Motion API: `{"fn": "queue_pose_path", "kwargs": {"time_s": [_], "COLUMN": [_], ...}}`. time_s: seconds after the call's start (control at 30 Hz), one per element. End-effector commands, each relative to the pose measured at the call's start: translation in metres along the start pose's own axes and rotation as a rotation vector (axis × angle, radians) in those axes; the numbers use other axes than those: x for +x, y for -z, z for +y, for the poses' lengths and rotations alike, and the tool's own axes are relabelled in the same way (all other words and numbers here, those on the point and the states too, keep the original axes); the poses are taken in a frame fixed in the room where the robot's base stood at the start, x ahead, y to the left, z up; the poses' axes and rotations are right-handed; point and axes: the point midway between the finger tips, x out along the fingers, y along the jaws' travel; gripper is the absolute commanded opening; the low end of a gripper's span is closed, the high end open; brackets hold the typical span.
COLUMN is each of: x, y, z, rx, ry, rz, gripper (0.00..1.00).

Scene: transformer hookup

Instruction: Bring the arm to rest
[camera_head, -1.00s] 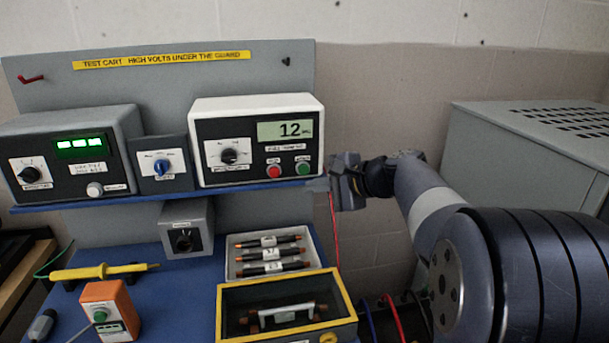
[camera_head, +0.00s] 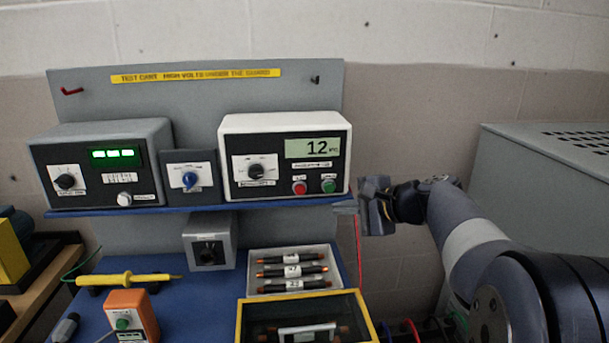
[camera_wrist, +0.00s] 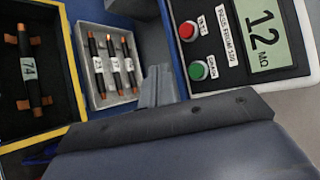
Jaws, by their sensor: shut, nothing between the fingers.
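My gripper (camera_head: 345,207) is at the right end of the blue shelf (camera_head: 205,209), just below and right of the white tester (camera_head: 285,158). Its fingers are shut with nothing between them. My arm reaches in from the right side of the head view. In the wrist view the closed fingers (camera_wrist: 157,88) show beside the tester's red and green buttons and its display reading 12. A white tray of dark fuse-like rods (camera_wrist: 110,65) lies below the fingers, with a yellow-rimmed box (camera_wrist: 72,70) beside it.
A grey cabinet (camera_head: 555,170) stands at the right. A grey meter (camera_head: 95,165), a blue-knobbed switch box (camera_head: 190,178), a yellow probe (camera_head: 130,279) and an orange box (camera_head: 132,313) are on the cart. Red and blue cables hang near the arm. The wall space above my arm is clear.

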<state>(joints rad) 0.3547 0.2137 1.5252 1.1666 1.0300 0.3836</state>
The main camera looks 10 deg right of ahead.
Motion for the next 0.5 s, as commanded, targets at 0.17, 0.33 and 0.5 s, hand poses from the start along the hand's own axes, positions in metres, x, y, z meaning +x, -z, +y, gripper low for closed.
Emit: {"fn": "queue_pose_path", "kwargs": {"time_s": [0.17,0.33,0.5], "x": [0.014,0.03,0.043], "y": [0.01,0.021,0.03], "z": [-0.012,-0.025,-0.033], "rx": [0.001,0.001,0.0], "ry": [-0.001,-0.001,-0.001], "rz": [-0.003,-0.002,-0.001], "gripper": [0.0,0.0,0.0]}}
